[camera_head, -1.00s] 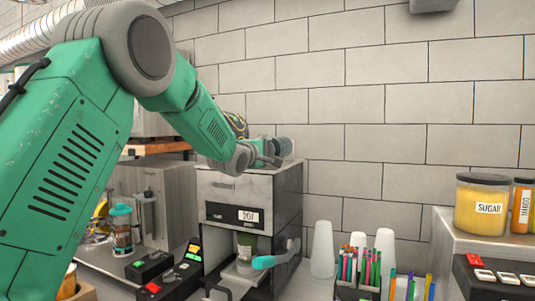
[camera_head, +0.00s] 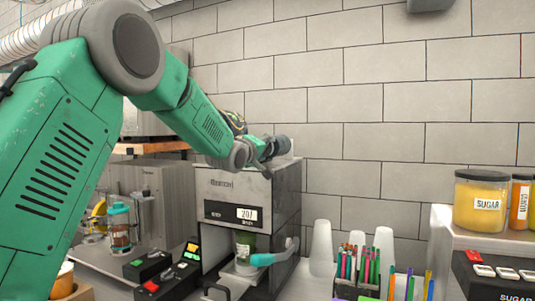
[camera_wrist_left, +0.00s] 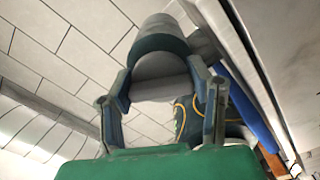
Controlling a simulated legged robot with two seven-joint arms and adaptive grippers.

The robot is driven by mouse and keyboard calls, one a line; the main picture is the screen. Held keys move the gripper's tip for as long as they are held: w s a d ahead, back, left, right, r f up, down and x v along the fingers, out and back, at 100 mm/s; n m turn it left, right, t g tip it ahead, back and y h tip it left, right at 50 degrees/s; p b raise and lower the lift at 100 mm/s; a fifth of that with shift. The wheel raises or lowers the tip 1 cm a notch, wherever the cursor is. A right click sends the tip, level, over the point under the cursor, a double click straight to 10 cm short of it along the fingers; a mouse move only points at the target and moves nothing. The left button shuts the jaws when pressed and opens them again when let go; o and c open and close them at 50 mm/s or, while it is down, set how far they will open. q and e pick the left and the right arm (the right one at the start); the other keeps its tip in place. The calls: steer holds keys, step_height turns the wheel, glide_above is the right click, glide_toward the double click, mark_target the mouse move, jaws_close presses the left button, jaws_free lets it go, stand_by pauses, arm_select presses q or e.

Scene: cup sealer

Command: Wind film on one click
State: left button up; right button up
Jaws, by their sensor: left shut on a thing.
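The cup sealer (camera_head: 228,187) is a grey metal box with a small lit display (camera_head: 246,213), whose digits are too small to read surely. A grey round knob (camera_head: 282,145) shows at its top right; it is also the grey cylinder (camera_wrist_left: 160,65) in the left wrist view. My left gripper (camera_head: 268,160) is on top of the sealer, with its fingers (camera_wrist_left: 162,90) on either side of the cylinder, shut on it. A dark patterned roll (camera_head: 235,121) shows behind my wrist, mostly hidden. My right gripper is not in view.
A cup (camera_head: 245,245) sits in the sealer's opening, beside a teal-ended lever (camera_head: 264,259). White cup stacks (camera_head: 321,248) and a pen holder (camera_head: 357,285) stand to the right. The wall above the sealer is clear.

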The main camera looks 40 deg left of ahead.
arm_select(q)
steer(key=m, duration=0.2)
steer(key=f+m+b, duration=0.1)
steer(key=m, duration=0.1)
steer(key=shift+s+a+m, duration=0.1)
steer(key=shift+m, duration=0.2)
steer(key=m+b, duration=0.1)
steer(key=m, duration=0.3)
steer(key=shift+m, duration=0.3)
steer(key=m+b, duration=0.1)
steer(key=m, duration=0.3)
steer(key=shift+a+m, duration=0.1)
steer(key=shift+m, duration=0.2)
steer(key=shift+m+b, duration=0.45)
steer(key=shift+m, duration=1.35)
steer(key=o, duration=1.2)
steer(key=shift+s+r, duration=0.3)
steer(key=shift+r, duration=0.1)
steer(key=shift+d, duration=0.25)
